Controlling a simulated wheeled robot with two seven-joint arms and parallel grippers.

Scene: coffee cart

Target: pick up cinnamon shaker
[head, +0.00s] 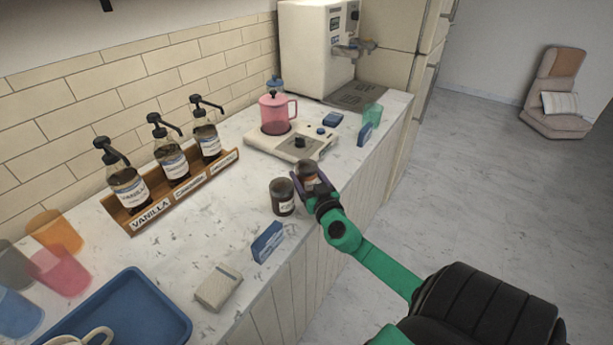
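Two small brown shaker jars stand close together near the counter's front edge. The nearer jar (283,197) has a pale label, too small to read surely. The farther jar (307,172) is partly hidden by my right gripper (309,182). I cannot tell from the labels which one is the cinnamon shaker. My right gripper is at the farther jar, with its dark purple fingers beside it. I cannot tell whether the fingers are closed on the jar or still apart from it. My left gripper is not in view.
A blue card (267,242) and a pale block (219,287) are nearer on the counter (228,222). A scale (291,142) with a pink pot (277,113) stands behind the jars. A syrup rack (184,193), colored cups and a blue tray (165,309) are left.

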